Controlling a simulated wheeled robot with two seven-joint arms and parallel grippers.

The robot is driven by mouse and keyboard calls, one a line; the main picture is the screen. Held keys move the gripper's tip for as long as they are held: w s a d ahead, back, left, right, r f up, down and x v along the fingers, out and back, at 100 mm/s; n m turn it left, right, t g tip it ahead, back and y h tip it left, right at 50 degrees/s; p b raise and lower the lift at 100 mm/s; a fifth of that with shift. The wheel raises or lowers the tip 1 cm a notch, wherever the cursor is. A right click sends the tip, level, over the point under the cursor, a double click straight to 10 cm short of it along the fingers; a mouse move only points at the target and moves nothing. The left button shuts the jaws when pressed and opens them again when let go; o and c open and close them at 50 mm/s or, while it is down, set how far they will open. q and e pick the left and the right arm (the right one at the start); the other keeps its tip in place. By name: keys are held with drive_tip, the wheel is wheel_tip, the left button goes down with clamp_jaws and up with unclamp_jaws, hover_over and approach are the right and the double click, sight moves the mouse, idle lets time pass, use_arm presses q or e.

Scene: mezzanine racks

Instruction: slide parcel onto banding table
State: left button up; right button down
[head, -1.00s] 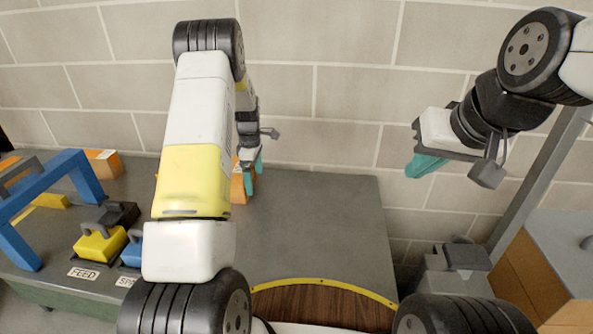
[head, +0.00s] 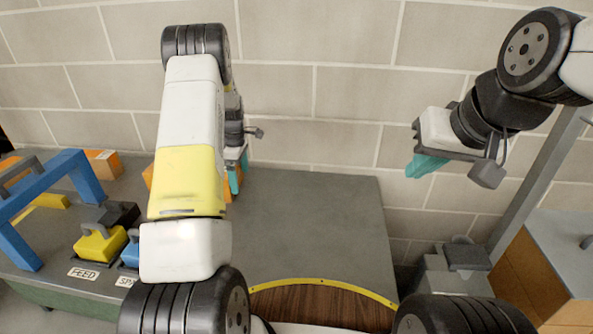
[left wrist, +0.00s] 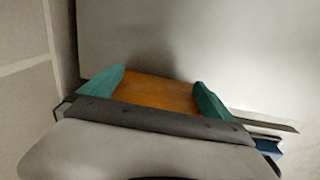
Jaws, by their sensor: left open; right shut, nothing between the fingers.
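An orange parcel (head: 236,186) lies on the grey tabletop (head: 310,215) near the wall; my left arm hides its middle in the head view. My left gripper (head: 238,172) is at the parcel, with its teal fingers open. In the left wrist view the parcel (left wrist: 160,94) sits between the two spread fingers of the left gripper (left wrist: 160,77); I cannot tell whether they touch it. My right gripper (head: 426,165) is shut and empty, held in the air right of the table, before the wall.
A blue frame (head: 85,178) stands on the table's left part, with another orange box (head: 104,163) behind it. Yellow (head: 100,244) and blue handled blocks sit by a FEED label (head: 84,274). The tabletop right of the parcel is clear. A brown cabinet (head: 530,270) stands at right.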

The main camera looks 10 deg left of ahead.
use_arm(q)
drive_tip(key=shift+a, duration=2.75)
drive_tip(key=shift+d, duration=0.15)
drive_tip(key=shift+d+r, duration=0.1)
drive_tip(key=shift+d, duration=1.3)
wheel_tip(320, 180, up, 13)
drive_tip(key=shift+f, duration=0.1)
